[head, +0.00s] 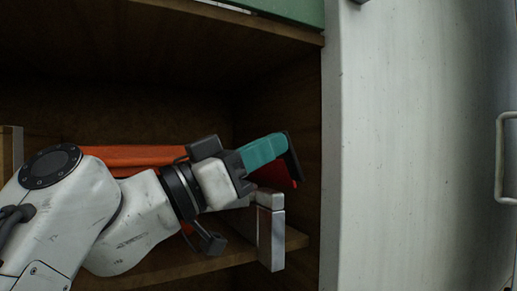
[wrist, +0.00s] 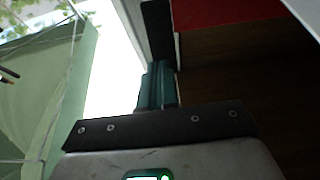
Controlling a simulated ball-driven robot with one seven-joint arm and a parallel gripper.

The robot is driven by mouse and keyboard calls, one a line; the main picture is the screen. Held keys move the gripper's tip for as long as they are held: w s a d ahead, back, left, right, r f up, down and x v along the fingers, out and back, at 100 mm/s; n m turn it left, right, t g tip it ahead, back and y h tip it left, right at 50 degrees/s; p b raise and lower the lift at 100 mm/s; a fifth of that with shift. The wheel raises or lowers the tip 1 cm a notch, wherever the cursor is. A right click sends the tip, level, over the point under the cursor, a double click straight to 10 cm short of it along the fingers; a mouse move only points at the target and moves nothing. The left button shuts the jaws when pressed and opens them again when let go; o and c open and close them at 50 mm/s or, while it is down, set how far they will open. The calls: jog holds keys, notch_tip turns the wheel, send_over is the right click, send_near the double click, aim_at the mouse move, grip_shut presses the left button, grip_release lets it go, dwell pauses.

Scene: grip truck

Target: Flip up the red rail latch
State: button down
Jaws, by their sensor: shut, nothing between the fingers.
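The red latch (head: 283,176) shows in the head view just behind and below my gripper's tip, partly hidden by it. A red surface (wrist: 225,12), probably the same latch, fills the top of the wrist view to the right of the fingertips. My gripper (head: 291,158) has teal fingers with dark tips, shut and empty, and points right. Its tips (wrist: 158,35) appear close to the red surface; I cannot tell whether they touch. A pale metal bracket (head: 271,235) hangs over the shelf's front edge below the latch.
The wooden shelf (head: 235,252) lies under my arm, with an orange object (head: 130,155) behind it. A dark wooden side wall and a white panel (head: 365,150) with a handle (head: 502,160) stand to the right. A green box (head: 290,8) sits above.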

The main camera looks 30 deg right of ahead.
jog(key=shift+d+r+p, duration=0.75)
jog(key=shift+d+r, duration=0.25)
jog(key=shift+d, duration=0.2)
jog(key=shift+p+x, duration=0.5)
jog(key=shift+x, duration=0.8)
jog(key=shift+d+f, duration=0.15)
jog(key=shift+d, duration=0.1)
